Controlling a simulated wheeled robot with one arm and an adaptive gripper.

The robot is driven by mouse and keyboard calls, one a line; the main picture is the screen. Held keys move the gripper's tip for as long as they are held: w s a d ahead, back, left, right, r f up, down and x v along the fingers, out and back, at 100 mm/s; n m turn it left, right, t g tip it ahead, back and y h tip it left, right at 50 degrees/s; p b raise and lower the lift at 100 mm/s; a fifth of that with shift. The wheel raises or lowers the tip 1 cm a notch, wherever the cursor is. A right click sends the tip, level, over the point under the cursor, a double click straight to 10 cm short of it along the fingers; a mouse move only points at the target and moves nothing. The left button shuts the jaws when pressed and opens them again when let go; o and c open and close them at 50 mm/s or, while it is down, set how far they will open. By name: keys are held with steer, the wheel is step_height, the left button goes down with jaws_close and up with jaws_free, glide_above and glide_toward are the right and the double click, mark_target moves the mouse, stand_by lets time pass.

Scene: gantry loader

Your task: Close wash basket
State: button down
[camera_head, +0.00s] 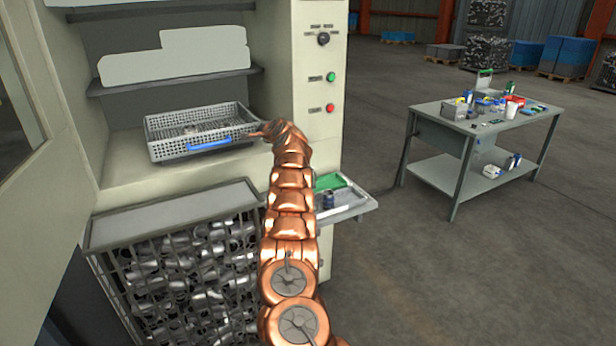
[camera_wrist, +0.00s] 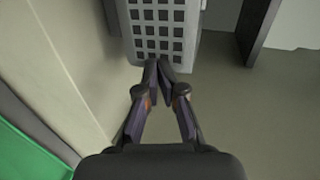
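The wash basket (camera_head: 168,152) is a grey perforated metal tray with a blue handle (camera_head: 209,143) on its front side. It sits on the ledge inside the open machine bay, with a small metal part (camera_head: 190,130) inside it. My gripper (camera_head: 257,133) is at the basket's right end. In the wrist view, the fingers of my gripper (camera_wrist: 160,66) converge with their tips together, empty. The tips point at the perforated end wall of the basket (camera_wrist: 193,28). They are at or very near it; I cannot tell whether they touch.
The machine's control panel (camera_head: 316,150) stands right of the bay. A small tray shelf (camera_head: 352,207) with a green item juts out below it. A wire bin of metal parts (camera_head: 190,285) stands below the ledge. A cluttered workbench (camera_head: 440,112) is farther right, with open floor around it.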

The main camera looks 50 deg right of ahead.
steer(key=shift+d+f, duration=0.1)
steer(key=shift+f, duration=0.3)
steer(key=shift+s+b, duration=0.1)
steer(key=shift+b, duration=0.4)
steer(key=shift+s+b, duration=0.7)
steer(key=shift+b, duration=0.45)
steer(key=shift+s+a+r+b, duration=0.2)
steer(key=shift+s+a+b, duration=0.25)
steer(key=shift+b, duration=0.1)
steer(key=b+v, duration=0.3)
steer(key=v, duration=0.8)
steer(key=shift+b, duration=0.35)
steer(key=shift+s+a, duration=0.1)
steer(key=shift+s, duration=0.05)
steer(key=shift+a, duration=0.1)
